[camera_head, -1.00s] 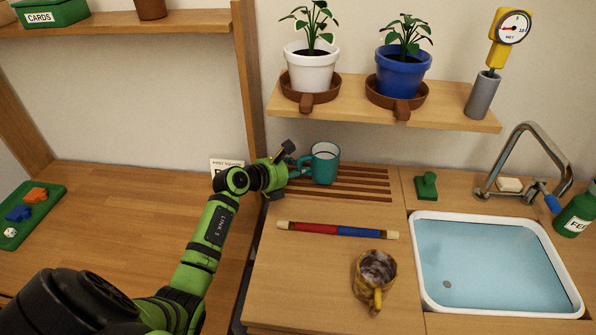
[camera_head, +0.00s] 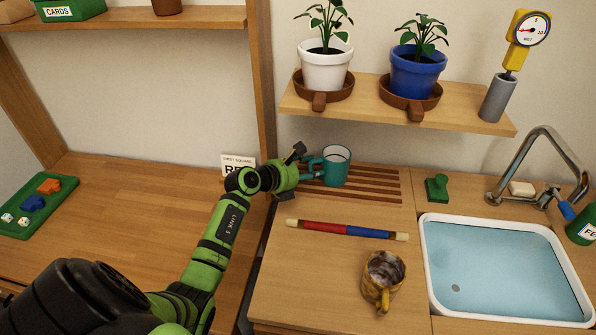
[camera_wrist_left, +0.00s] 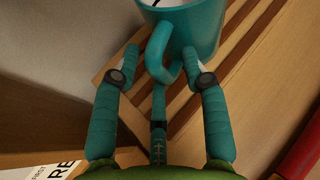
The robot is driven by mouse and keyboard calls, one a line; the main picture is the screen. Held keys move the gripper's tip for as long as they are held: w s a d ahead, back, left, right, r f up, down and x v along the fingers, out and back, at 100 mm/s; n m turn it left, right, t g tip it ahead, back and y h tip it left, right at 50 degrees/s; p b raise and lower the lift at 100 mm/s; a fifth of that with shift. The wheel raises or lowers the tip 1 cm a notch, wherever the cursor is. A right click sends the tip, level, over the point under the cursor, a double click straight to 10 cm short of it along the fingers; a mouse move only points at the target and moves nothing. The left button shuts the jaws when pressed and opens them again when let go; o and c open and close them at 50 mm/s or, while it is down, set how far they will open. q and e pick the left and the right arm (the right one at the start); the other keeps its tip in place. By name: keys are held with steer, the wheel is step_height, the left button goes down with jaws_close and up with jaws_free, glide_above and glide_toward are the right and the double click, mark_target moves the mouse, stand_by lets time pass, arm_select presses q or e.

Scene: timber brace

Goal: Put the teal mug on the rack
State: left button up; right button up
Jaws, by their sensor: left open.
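The teal mug (camera_head: 337,168) stands upright on the dark-slatted wooden rack (camera_head: 375,185), toward its left end. In the left wrist view the mug (camera_wrist_left: 196,28) shows at the top, with its handle (camera_wrist_left: 158,52) pointing toward my gripper. My left gripper (camera_head: 306,169) is at the left of the mug. In the left wrist view its fingers (camera_wrist_left: 162,62) are open, one on each side of the handle. I cannot tell whether either finger touches the mug. My right gripper is not in view.
A red and blue rod (camera_head: 347,230) and a stained yellow mug (camera_head: 383,280) lie in front of the rack. A green stamp-like object (camera_head: 437,189) and a water-filled sink (camera_head: 505,265) are to the right. A shelf (camera_head: 450,113) with potted plants hangs above.

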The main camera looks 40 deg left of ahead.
arm_select(q)
steer(key=v, duration=1.2)
steer(key=shift+b, duration=0.45)
